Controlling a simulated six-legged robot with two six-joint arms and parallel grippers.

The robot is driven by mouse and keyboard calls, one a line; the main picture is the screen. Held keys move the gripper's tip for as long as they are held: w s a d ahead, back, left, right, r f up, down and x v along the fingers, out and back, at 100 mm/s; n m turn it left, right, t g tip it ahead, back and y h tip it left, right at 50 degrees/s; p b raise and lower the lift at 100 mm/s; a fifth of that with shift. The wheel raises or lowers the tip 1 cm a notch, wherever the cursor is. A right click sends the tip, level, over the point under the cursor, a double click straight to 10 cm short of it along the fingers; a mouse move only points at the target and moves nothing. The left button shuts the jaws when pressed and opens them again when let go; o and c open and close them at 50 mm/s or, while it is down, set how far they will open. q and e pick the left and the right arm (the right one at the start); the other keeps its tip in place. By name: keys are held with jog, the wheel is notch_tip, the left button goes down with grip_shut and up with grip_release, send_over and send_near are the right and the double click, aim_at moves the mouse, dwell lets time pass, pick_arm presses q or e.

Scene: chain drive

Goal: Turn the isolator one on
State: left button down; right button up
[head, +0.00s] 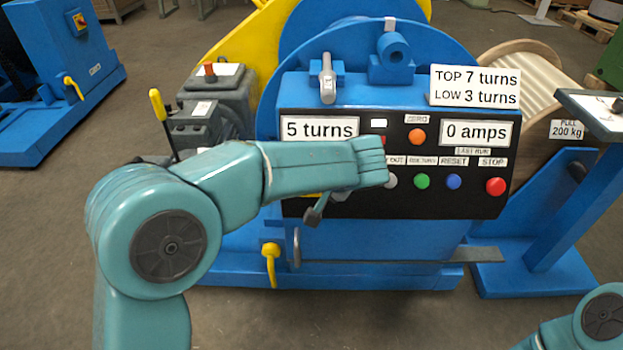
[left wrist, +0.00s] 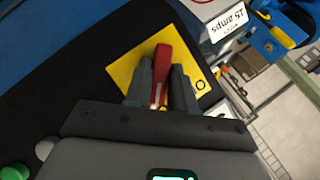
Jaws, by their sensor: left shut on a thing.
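The isolator's red handle (left wrist: 161,68) stands on a yellow plate (left wrist: 128,68) on the black panel in the left wrist view. My left gripper (left wrist: 160,82) is shut on the red handle, one finger on each side. In the head view my left forearm and wrist cross in front of the panel (head: 490,207) and hide the handle; only a sliver of yellow plate shows below them. I cannot tell which position the handle points to. My right gripper is out of view.
Right of my wrist the panel has a green button (head: 421,181), a blue button (head: 453,181) and a red stop button (head: 495,186). Signs read "5 turns" (head: 318,128) and "0 amps" (head: 477,133). A yellow-tipped lever (head: 158,106) stands close behind my left arm.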

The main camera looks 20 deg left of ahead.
pick_arm(q)
jog(key=shift+f+m, duration=0.1)
jog(key=shift+m, duration=0.2)
dwell(0.4)
jog(key=c, duration=1)
grip_release()
jog(key=shift+c, duration=0.2)
jog(key=p+v, duration=0.4)
jog(key=v, duration=1.2)
jog(key=shift+d, duration=0.35)
jog(key=shift+s, duration=0.1)
